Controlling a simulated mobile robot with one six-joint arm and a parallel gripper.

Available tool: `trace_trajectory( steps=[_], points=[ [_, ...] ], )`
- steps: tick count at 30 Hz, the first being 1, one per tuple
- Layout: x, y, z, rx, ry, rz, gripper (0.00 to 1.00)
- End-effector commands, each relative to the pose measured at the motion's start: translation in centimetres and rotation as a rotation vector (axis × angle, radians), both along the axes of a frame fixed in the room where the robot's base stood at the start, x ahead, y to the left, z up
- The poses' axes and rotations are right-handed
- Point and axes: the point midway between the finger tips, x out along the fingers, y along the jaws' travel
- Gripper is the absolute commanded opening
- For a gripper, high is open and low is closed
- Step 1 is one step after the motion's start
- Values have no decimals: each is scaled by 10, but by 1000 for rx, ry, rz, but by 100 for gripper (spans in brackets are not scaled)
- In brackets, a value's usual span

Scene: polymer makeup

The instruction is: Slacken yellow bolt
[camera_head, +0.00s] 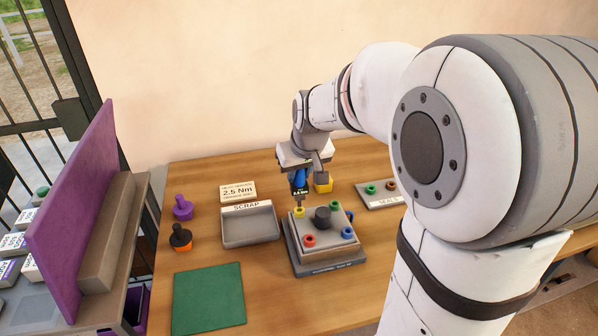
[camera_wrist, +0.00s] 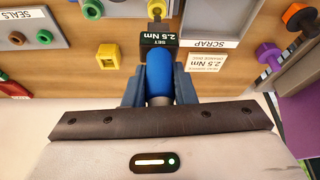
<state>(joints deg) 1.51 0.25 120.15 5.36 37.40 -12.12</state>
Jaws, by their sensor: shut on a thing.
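The yellow bolt (camera_head: 299,211) sits at the back left corner of a grey block (camera_head: 325,262) that also carries red, green and blue bolts and a dark central knob. My gripper (camera_head: 299,178) is shut on a blue-handled driver (camera_head: 298,186), which hangs upright above the yellow bolt. In the wrist view, the driver (camera_wrist: 159,75) lies between the jaws (camera_wrist: 160,90), with a dark "SET 2.5 Nm" collar. Its tip is at or just over the yellow bolt; I cannot tell whether it is fully seated.
An empty grey SCRAP tray (camera_head: 250,227) and a 2.5 Nm card (camera_head: 238,191) lie left of the block. Purple (camera_head: 182,208) and orange-black (camera_head: 180,238) pieces stand farther left. A yellow holder (camera_head: 323,183) is behind, a SEALS tray (camera_head: 378,199) right. A green mat (camera_head: 209,298) lies in front.

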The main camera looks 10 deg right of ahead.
Motion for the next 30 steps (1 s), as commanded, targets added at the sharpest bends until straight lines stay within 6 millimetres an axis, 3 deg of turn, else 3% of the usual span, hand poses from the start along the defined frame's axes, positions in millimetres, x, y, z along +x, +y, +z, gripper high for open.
trace_trajectory(
  steps=[27,28,30],
  points=[
    [0,0,-22,1,0,1,0],
    [0,0,-22,1,-1,1,25],
    [0,0,-21,1,0,1,30]
  ],
)
